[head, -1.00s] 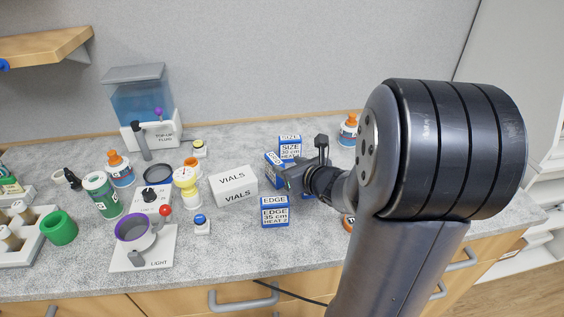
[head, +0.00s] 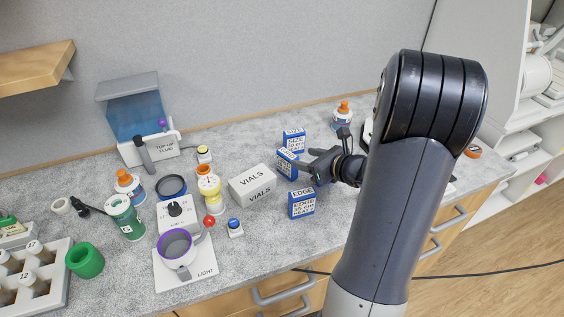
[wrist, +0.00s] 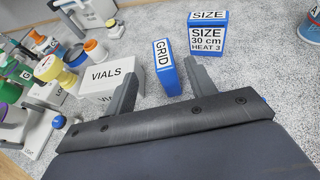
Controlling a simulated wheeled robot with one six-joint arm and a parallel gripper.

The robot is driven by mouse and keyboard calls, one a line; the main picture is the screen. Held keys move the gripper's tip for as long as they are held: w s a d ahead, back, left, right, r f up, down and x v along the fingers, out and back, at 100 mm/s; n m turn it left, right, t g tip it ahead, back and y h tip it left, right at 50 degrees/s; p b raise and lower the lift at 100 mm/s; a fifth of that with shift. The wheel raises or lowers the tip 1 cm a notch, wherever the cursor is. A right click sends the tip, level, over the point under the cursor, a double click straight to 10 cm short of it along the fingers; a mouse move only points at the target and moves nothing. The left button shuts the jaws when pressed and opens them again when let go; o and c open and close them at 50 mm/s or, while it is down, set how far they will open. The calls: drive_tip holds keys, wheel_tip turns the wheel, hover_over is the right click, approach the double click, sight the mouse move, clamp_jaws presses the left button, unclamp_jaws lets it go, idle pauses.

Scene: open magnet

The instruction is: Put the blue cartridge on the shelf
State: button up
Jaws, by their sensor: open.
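Several blue cartridges with white labels stand on the bench. The GRID cartridge (head: 287,163) stands by my gripper (head: 309,165). In the wrist view my gripper (wrist: 160,70) is open, and the GRID cartridge (wrist: 165,70) shows between the finger directions, not gripped. The SIZE cartridge (head: 294,141) stands behind it and shows to the right in the wrist view (wrist: 208,38). The EDGE cartridge (head: 301,204) stands nearer the front. The wooden shelf (head: 30,72) is on the wall at upper left; its visible top looks bare.
A white VIALS box (head: 253,186) stands close left of the GRID cartridge. Bottles, a green cup (head: 85,260), a LIGHT device (head: 182,260) and a blue tank (head: 138,118) crowd the left. An orange-capped bottle (head: 342,115) stands behind. The bench front has some clear room.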

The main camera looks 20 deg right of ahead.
sight(288, 154)
drive_tip(key=x, duration=0.5)
drive_tip(key=shift+w+p, duration=0.15)
drive_tip(key=shift+p, duration=0.15)
drive_tip(key=shift+p+x, duration=0.95)
drive_tip(key=shift+x, duration=1.75)
drive_tip(key=shift+d+f, duration=0.1)
drive_tip(key=shift+f, duration=0.1)
drive_tip(key=shift+c, duration=0.2)
clamp_jaws()
drive_tip(key=shift+r, duration=0.1)
wheel_tip(288, 154, up, 10)
drive_tip(key=shift+f+b, duration=0.15)
drive_tip(key=shift+b, duration=0.15)
